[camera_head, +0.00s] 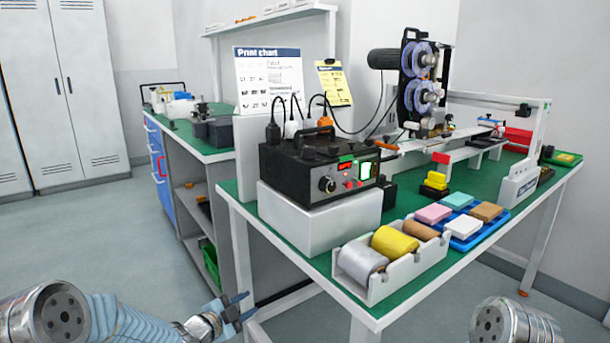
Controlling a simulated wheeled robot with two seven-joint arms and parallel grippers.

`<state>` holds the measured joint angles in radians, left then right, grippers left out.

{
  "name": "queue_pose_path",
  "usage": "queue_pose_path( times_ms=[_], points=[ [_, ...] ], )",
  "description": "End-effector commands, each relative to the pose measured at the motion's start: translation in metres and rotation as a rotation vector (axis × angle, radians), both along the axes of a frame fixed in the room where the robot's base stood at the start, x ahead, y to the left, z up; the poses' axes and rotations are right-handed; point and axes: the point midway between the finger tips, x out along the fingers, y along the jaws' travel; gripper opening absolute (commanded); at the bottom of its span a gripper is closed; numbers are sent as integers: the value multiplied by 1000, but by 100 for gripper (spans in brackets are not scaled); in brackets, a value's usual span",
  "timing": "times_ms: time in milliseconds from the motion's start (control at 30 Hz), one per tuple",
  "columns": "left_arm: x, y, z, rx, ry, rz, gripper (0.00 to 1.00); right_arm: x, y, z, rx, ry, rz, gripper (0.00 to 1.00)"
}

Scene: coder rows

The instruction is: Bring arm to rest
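My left gripper (240,308) shows at the bottom, low in front of the workbench's left front leg. Its dark fingers look spread apart with nothing between them. My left arm comes in from the bottom left corner. Part of my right arm shows at the bottom right, but its gripper is out of view. The workbench (413,307) with a green top and white frame stands on the right. My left gripper is apart from the things on the bench top.
On the bench stand a black control box (315,165) on a white block, a white tray (376,290) of rolls, a blue tray (497,220) with coloured blocks, and a reel machine (420,85). A second bench (200,155) stands behind left. Open floor (100,240) lies left.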

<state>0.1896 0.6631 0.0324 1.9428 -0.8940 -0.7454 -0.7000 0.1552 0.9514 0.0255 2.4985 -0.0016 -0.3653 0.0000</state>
Motion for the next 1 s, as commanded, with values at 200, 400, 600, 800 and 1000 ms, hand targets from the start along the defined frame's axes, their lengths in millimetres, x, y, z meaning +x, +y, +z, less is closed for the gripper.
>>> queue_pose_path(
  times_ms=[200, 400, 600, 800, 1000],
  points=[
    [-104, 3, -165, -326, 696, 348, 37, 0, 0, 0, 0, 0, 0, 43],
    [-247, -5, -257, -530, 1270, 753, 37, 0, 0, 0, 0, 0, 0, 43],
    [-369, -16, -282, -613, 1653, 1124, 37, 0, 0, 0, 0, 0, 0, 43],
    [-350, -47, -261, -567, 1610, 1023, 37, 0, 0, 0, 0, 0, 0, 43],
    [-346, -51, -258, -561, 1599, 1004, 37, 0, 0, 0, 0, 0, 0, 43]
  ],
)
